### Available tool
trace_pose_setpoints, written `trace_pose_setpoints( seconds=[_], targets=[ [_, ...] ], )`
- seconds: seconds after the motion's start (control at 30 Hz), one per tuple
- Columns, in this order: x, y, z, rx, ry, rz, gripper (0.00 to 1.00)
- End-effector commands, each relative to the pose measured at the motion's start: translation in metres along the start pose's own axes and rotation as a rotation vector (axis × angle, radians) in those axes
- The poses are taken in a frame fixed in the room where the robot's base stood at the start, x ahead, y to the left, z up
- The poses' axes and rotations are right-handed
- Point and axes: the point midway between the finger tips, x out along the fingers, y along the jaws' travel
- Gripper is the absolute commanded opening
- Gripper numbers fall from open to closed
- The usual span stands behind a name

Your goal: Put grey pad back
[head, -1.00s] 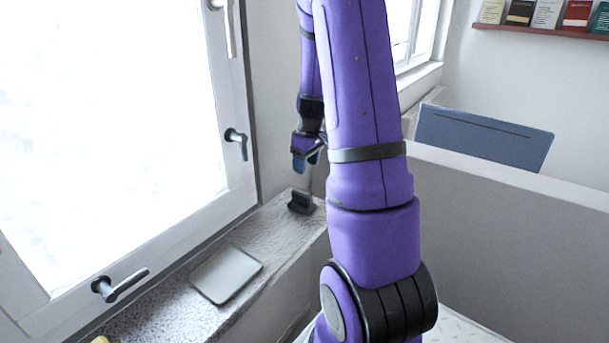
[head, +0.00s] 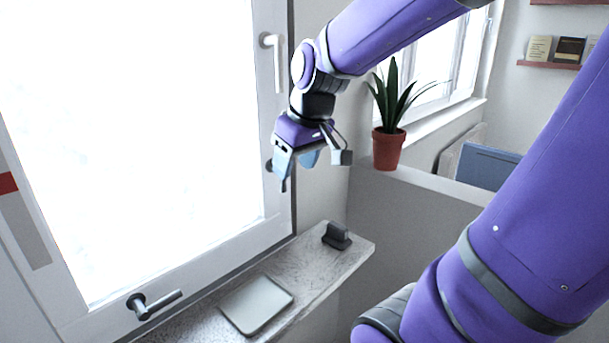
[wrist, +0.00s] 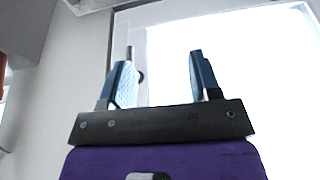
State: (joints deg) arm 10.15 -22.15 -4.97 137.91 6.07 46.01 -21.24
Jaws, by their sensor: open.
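A flat, light grey square pad (head: 256,305) with rounded corners lies on the speckled windowsill (head: 312,268) in the head view. A small dark grey stepped block (head: 337,235) stands farther along the sill, near its far end. My gripper (head: 300,166) is open and hangs in the air above the sill, in front of the window's right frame. It is well above both things and touches neither. In the wrist view, my gripper (wrist: 160,70) has its two blue fingers apart with nothing between them. The pad and the block are not visible in the wrist view.
The window handle (head: 153,303) juts out near the pad's left. Another handle (head: 273,62) is on the window's right frame. A potted plant (head: 387,148) stands on a ledge to the right of my gripper. The sill between pad and block is clear.

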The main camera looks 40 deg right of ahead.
Motion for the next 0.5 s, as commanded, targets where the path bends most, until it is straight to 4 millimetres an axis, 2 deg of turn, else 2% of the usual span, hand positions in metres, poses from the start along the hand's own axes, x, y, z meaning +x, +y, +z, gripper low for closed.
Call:
trace_pose_setpoints(
  seconds=[0.03,0.2,0.33,0.5],
  targets=[
    [-0.011,-0.014,0.009,-0.005,0.022,0.003,0.57],
    [-0.038,-0.049,0.042,0.01,0.069,0.011,0.57],
    [-0.051,-0.066,0.064,0.025,0.099,0.018,0.57],
    [-0.058,-0.075,0.081,0.038,0.122,0.023,0.57]
  ],
)
